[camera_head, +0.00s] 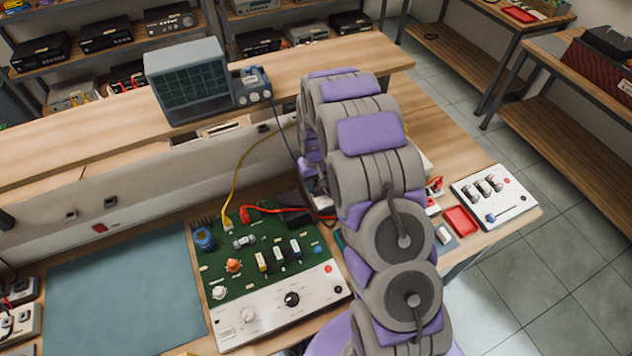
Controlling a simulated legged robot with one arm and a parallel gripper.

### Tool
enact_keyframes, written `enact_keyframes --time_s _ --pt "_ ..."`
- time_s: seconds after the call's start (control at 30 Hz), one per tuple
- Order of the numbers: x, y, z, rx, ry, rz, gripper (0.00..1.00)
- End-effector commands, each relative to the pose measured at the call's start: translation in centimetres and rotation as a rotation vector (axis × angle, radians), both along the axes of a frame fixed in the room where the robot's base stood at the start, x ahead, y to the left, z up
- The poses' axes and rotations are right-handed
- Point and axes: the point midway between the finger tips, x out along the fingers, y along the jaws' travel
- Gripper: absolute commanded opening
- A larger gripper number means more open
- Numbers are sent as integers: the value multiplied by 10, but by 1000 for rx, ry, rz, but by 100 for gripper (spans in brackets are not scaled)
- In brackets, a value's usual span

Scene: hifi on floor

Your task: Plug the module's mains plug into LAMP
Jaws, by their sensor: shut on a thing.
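The module is a green circuit board (262,290) with a white front panel (285,316) bearing knobs, in the middle of the bench. A yellow lead (236,180) and a red lead (285,209) run from its back edge. My arm rises in front of the bench and bends down behind itself, hiding my gripper and whatever it holds. I cannot make out the mains plug. I cannot read a LAMP label; white socket blocks (22,322) stand at the left edge, and part of a white unit (433,203) shows right of my arm.
A blue-grey mat (120,285) lies clear left of the module. An oscilloscope (188,80) stands on the raised shelf. A red tray (460,221) and a white panel with fittings (495,197) lie on the right end of the bench.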

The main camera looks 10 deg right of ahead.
Motion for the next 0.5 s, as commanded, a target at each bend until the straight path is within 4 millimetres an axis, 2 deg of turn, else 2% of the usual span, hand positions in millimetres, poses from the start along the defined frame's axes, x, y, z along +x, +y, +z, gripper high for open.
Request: enact_keyframes --time_s 0.47,0.5 --pt "0 0 0 0 0 0 3" --pt "0 0 0 1 0 0 35"
